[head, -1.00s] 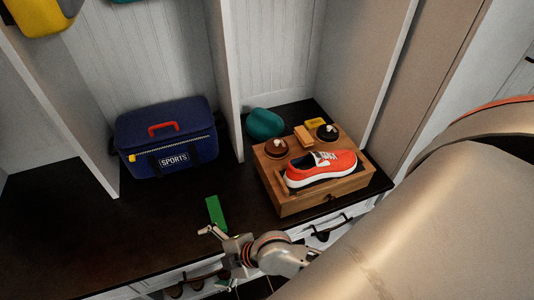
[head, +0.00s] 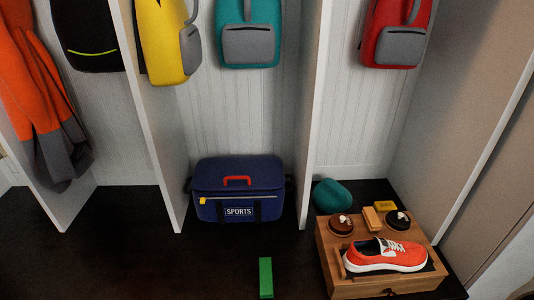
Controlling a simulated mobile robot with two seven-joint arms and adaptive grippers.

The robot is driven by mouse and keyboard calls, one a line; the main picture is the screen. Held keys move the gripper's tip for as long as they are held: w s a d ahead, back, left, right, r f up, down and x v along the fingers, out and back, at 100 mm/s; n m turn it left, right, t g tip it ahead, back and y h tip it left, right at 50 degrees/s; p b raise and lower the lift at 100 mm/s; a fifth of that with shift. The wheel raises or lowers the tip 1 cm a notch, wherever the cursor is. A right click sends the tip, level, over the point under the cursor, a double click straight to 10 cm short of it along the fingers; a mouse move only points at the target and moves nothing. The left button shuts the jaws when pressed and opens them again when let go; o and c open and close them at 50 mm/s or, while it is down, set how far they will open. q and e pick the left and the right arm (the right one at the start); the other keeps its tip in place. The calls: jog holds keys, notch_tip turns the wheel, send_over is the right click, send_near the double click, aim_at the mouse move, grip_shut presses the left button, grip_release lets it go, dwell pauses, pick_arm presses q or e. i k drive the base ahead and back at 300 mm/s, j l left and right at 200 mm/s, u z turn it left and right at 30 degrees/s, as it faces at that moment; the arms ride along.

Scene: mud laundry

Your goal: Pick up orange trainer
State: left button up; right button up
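The orange trainer (head: 388,254) has a white sole and dark inside. It lies on top of a wooden box (head: 345,288) at the lower right of the head view, its toe pointing right. Neither of my grippers shows in the head view now, so I cannot see whether they are open or shut.
Round brown items (head: 341,224), a wooden block (head: 373,218) and a yellow piece (head: 385,205) sit around the trainer. A teal lump (head: 332,194) lies behind the box.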

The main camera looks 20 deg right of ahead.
aim_at(363, 256)
jog(key=z, duration=1.55)
